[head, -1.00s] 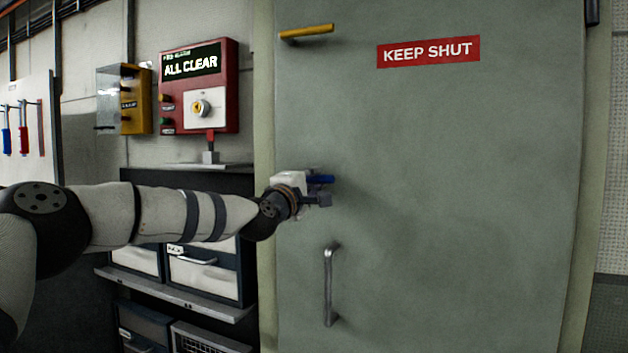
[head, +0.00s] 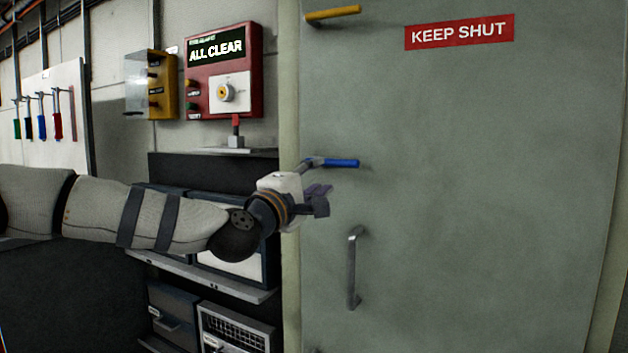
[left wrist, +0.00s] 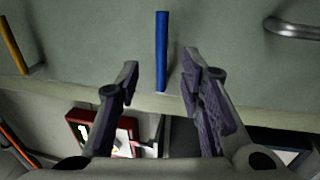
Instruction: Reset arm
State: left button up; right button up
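My left gripper (head: 318,199) is in front of the grey-green door, a little below the blue lever handle (head: 340,163). In the left wrist view the left gripper (left wrist: 160,80) has its two fingers wide apart, with nothing held. The blue handle (left wrist: 161,52) shows between and beyond the fingertips, apart from them. My right gripper is in neither view.
The door (head: 480,200) carries a yellow lever (head: 333,13), a grey pull handle (head: 352,268) and a KEEP SHUT sign (head: 459,32). A red ALL CLEAR box (head: 223,72) and a yellow box (head: 151,84) hang left. Drawers (head: 172,316) stand below.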

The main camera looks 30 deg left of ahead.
pick_arm(q)
jog(key=shift+s+f, duration=0.1)
jog(key=shift+s, duration=0.35)
